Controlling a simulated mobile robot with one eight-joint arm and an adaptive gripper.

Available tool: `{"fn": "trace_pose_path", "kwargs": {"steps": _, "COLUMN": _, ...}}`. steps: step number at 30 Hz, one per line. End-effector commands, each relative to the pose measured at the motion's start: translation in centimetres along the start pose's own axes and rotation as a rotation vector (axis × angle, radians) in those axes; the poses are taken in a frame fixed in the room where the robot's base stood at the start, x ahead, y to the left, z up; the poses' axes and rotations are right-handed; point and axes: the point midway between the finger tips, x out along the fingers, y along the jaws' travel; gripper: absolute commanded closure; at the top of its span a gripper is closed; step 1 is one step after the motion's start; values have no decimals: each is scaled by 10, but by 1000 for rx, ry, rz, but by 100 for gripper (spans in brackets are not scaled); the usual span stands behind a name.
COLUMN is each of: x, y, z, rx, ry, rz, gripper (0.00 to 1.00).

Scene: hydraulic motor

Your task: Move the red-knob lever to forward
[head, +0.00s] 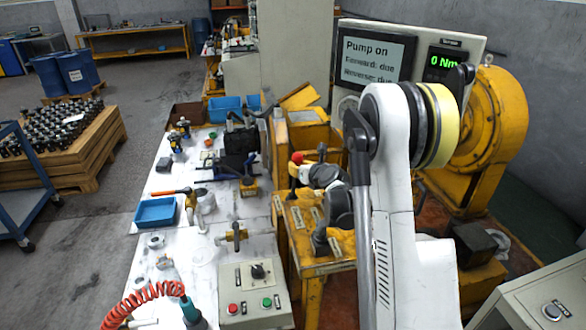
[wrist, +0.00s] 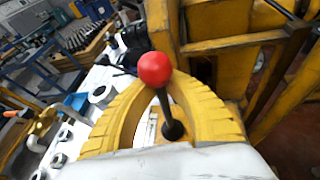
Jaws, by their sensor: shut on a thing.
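The lever's red knob (wrist: 154,68) stands on a dark shaft (wrist: 173,120) in the wrist view, between the two yellow fingers of my gripper (wrist: 158,85). The fingers curve in around the lever and are shut on it, their tips meeting just behind the knob. The knob leans a little to the left in that view. In the head view the red knob (head: 297,158) shows at the left end of my gripper, above the yellow stand. My arm hides much of the lever's base there. A display (head: 373,63) reads "Pump on", with forward and reverse lines below it.
A large yellow motor housing (head: 497,120) stands at the right. A grey control box (head: 255,290) with red and green buttons is at the front. The white table (head: 190,260) on the left bears tools, blue bins and valves. A torque display (head: 443,62) reads 0 Nm.

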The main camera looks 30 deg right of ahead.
Motion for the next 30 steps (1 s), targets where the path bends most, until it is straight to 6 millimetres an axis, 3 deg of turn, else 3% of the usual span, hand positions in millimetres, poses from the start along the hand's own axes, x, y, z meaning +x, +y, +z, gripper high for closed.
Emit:
{"fn": "trace_pose_path", "kwargs": {"steps": 7, "x": 0, "y": 0, "z": 0, "rx": -1, "ry": 1, "rz": 0, "gripper": 100}}
{"fn": "trace_pose_path", "kwargs": {"steps": 8, "x": 0, "y": 0, "z": 0, "rx": -1, "ry": 1, "rz": 0, "gripper": 80}}
{"fn": "trace_pose_path", "kwargs": {"steps": 9, "x": 0, "y": 0, "z": 0, "rx": -1, "ry": 1, "rz": 0, "gripper": 67}}
{"fn": "trace_pose_path", "kwargs": {"steps": 10, "x": 0, "y": 0, "z": 0, "rx": -1, "ry": 1, "rz": 0, "gripper": 65}}
{"fn": "trace_pose_path", "kwargs": {"steps": 20, "x": -1, "y": 0, "z": 3, "rx": 0, "ry": 1, "rz": 0, "gripper": 65}}
{"fn": "trace_pose_path", "kwargs": {"steps": 23, "x": -6, "y": 1, "z": 13, "rx": 0, "ry": 1, "rz": 0, "gripper": 65}}
{"fn": "trace_pose_path", "kwargs": {"steps": 30, "x": -23, "y": 7, "z": 58, "rx": -1, "ry": 1, "rz": 0, "gripper": 65}}
